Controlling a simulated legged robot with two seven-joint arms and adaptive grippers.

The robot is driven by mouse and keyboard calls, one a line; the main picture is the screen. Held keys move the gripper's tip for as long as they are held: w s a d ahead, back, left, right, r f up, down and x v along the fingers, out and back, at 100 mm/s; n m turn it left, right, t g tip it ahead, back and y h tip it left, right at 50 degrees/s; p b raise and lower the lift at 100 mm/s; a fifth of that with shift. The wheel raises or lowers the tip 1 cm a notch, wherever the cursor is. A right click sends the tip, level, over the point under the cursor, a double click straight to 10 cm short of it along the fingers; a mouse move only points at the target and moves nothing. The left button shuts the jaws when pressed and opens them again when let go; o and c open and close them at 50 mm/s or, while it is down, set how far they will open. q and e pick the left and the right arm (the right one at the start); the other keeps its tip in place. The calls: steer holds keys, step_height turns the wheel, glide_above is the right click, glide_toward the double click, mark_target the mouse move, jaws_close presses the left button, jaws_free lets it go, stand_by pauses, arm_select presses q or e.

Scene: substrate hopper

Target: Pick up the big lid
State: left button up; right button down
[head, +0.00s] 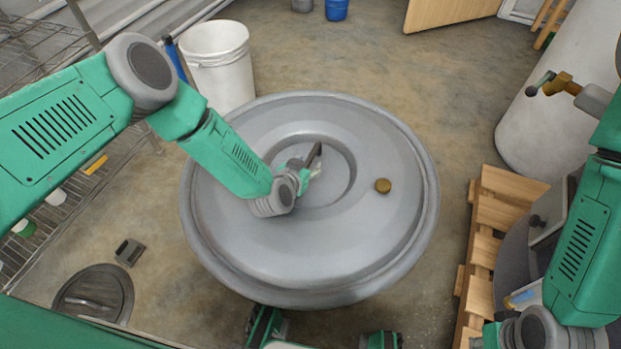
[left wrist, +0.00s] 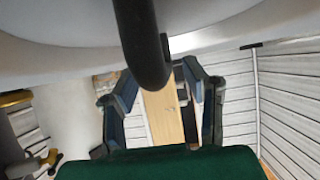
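The big lid (head: 350,245) is a wide grey disc with a round recess and a dark bar handle in its middle. My left gripper (head: 312,165) is over the recess, at the handle. In the left wrist view, the dark handle (left wrist: 143,40) comes down between the two spread fingers of the left gripper (left wrist: 160,85). The fingers look apart from the handle on both sides. The lid's grey surface (left wrist: 60,35) fills the top of that view. My right arm is at the right edge of the head view, and its gripper cannot be made out.
A white bucket (head: 220,70) stands behind left, and a wooden pallet (head: 480,245) at the right. A small round metal cover (head: 115,295) lies at the lower left. A wire rack (head: 35,45) stands at the left.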

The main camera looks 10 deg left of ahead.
arm_select(q)
steer(key=shift+w+a+f+b, duration=0.1)
steer(key=shift+w+f+b, duration=0.1)
steer(key=shift+w+f, duration=0.25)
steer(key=shift+w+a+f+b, duration=0.1)
steer(key=shift+w+f+b, duration=0.15)
steer(key=shift+w, duration=0.4)
steer(key=shift+d+r, duration=0.1)
steer(key=shift+d, duration=0.1)
steer(key=shift+d, duration=0.15)
jaws_close()
steer(key=shift+r, duration=0.2)
